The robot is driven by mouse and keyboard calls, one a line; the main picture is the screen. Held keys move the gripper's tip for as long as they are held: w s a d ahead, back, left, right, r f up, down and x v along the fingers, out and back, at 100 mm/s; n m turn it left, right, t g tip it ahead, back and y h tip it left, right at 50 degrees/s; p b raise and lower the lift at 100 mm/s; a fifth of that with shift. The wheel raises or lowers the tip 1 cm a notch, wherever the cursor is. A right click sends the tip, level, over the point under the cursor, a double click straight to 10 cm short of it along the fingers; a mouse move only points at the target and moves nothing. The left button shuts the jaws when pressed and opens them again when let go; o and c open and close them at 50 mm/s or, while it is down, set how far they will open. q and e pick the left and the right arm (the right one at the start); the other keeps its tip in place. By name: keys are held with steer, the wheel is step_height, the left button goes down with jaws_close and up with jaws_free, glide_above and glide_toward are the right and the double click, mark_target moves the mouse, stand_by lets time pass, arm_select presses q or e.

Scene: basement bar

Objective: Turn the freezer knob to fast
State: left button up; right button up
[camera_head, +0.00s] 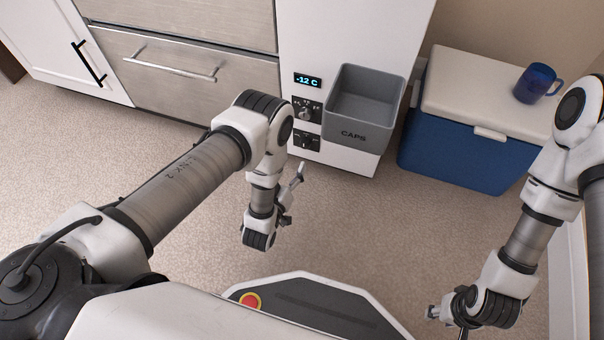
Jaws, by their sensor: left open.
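A white appliance panel carries a lit display reading -12 C (308,80). Below it sit two dark dial plates, one above the other: an upper knob (305,113) and a lower knob (306,141). Their small markings are too small to read, so I cannot tell which is the freezer knob or its setting. My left gripper (292,196) is open and empty, in front of and below the knobs, apart from them. My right gripper (445,318) is low at the right, far from the knobs; its fingers are partly hidden.
A grey bin marked CAPS (355,132) juts out just right of the knobs. A blue cooler (465,155) with a white lid stands further right, with a blue mug (536,83) on it. A drawer with a handle (170,68) is at left. Open floor lies between.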

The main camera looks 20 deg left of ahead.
mark_target(303, 146)
arm_select(q)
steer(key=shift+t, duration=0.5)
steer(key=w+b, duration=0.1)
steer(key=w, duration=0.1)
steer(key=w+f+b, duration=0.1)
steer(key=w+b, duration=0.1)
steer(key=w, duration=0.1)
steer(key=w+b, duration=0.1)
steer(key=w, duration=0.1)
steer(key=shift+w+d+f, duration=0.2)
steer(key=shift+d+f, duration=0.05)
steer(key=shift+d, duration=0.15)
steer(key=shift+w+r, duration=0.1)
steer(key=shift+w, duration=0.2)
jaws_close()
arm_select(e)
step_height(303, 146, down, 6)
